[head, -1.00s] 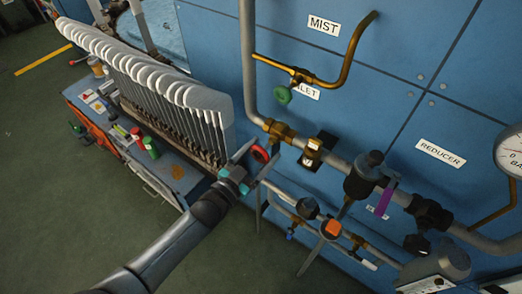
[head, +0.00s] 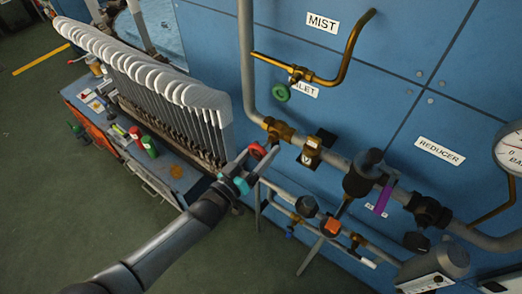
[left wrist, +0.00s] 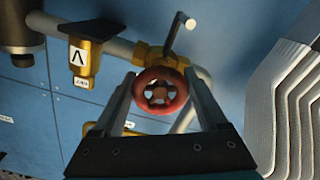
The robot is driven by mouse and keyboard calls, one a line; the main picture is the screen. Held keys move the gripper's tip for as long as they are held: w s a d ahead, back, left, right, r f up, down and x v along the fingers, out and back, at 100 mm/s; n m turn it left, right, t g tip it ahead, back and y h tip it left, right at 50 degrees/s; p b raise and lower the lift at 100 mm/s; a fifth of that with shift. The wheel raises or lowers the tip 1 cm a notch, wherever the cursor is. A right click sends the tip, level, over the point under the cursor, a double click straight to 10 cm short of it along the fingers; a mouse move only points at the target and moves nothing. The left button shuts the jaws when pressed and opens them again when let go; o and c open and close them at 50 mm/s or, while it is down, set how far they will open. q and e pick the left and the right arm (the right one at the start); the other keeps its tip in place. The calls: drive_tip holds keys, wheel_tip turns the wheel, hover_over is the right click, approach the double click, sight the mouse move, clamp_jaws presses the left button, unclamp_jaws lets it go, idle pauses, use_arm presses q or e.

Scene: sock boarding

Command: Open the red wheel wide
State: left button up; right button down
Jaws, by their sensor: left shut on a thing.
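The red wheel (head: 257,151) is a small round handwheel on the brass valve (head: 279,130), at the left end of the pipe run in the head view. In the left wrist view the red wheel (left wrist: 160,104) faces me, with its spokes and hub showing. My left gripper (head: 260,156) is at the wheel, with one finger on each side of its rim, and is shut on it. In the left wrist view the fingers of my left gripper (left wrist: 160,85) flank the wheel. My right gripper is not in view.
A green wheel (head: 281,92) sits on a brass pipe above. A brass fitting (head: 312,151) and a purple lever (head: 384,197) lie to the right. A rack of white boards (head: 150,78) stands close on the left. The floor at lower left is clear.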

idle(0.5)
use_arm(q)
drive_tip(key=o, duration=1.3)
drive_tip(key=v, duration=1.5)
drive_tip(key=shift+s+a+r, duration=0.1)
drive_tip(key=shift+s, duration=0.05)
